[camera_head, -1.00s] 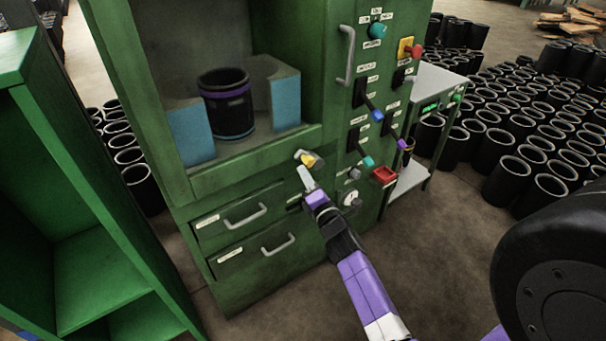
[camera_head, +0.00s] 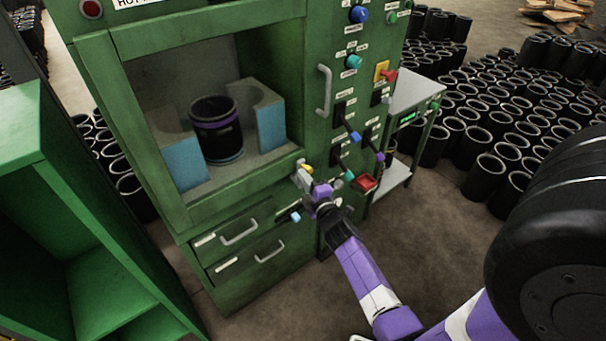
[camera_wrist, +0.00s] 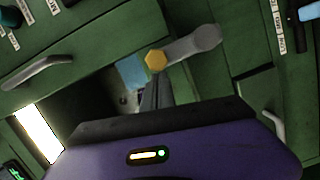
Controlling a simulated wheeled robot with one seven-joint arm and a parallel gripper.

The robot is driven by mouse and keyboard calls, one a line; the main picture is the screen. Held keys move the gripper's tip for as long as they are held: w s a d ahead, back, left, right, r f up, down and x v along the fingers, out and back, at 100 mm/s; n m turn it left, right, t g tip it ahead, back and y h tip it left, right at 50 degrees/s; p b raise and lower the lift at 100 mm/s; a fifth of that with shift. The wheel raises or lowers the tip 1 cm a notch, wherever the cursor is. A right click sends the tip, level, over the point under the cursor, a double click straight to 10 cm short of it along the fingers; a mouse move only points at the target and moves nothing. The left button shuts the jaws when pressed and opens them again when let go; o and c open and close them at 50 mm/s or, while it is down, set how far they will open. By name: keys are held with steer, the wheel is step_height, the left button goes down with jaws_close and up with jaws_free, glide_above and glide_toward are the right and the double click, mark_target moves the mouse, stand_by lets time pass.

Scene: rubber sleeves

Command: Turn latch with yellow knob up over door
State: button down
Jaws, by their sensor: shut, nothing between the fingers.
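The yellow knob (camera_head: 307,168) shows at the lower right corner of the window opening in the green cabinet. In the wrist view the knob (camera_wrist: 155,60) is a yellow hexagon at one end of a grey latch lever (camera_wrist: 203,40), whose rounded end points right and slightly up. My gripper (camera_head: 304,182) is at the latch, just below the knob in the head view. In the wrist view its narrow fingers (camera_wrist: 155,93) are shut and empty, with their tips close to the knob. I cannot tell whether they touch it. My gripper partly hides the latch in the head view.
Drawers with grey handles (camera_head: 239,233) are below. A black sleeve (camera_head: 216,130) stands inside the cabinet. A green shelf (camera_head: 100,265) stands at left.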

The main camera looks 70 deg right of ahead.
steer(key=shift+s+d+r, duration=0.1)
steer(key=shift+s+d, duration=0.1)
steer(key=shift+d, duration=0.1)
stand_by(0.4)
steer(key=shift+w, duration=0.1)
